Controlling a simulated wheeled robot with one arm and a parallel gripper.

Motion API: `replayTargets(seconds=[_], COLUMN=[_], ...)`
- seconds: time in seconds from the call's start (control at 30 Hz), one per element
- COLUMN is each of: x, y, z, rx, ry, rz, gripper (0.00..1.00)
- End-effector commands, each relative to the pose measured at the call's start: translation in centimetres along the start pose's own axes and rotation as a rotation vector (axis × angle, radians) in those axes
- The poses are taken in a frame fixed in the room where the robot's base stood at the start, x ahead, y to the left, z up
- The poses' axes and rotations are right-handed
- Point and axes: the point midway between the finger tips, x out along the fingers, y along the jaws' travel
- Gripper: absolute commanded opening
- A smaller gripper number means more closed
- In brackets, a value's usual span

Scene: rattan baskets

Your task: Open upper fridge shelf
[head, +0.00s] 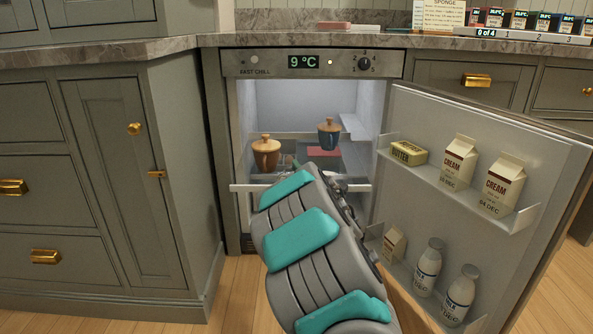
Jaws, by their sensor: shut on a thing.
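The fridge (312,64) stands open, its door swung out to the right. Inside, the upper shelf (248,187) shows a pale front rail that reaches past the left side of the fridge opening, so it sits forward.
The door (480,128) holds butter (408,152), cream cartons (459,162) and milk bottles (429,267) on its racks, close to the right of my arm. Grey cabinets (125,180) stand at the left. The wooden floor (238,290) is clear front left.

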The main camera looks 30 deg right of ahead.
Motion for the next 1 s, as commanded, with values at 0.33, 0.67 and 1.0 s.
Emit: replayTargets(seconds=[0.33,0.67,1.0], x=[0.0,-0.7,-4.7], y=[0.0,-0.1,0.0], z=[-0.1,0.0,-0.1], rx=[0.0,0.0,-0.001], ry=[0.001,-0.001,0.001], rz=[-0.001,-0.003,-0.003], gripper=[0.25,0.25,0.25])
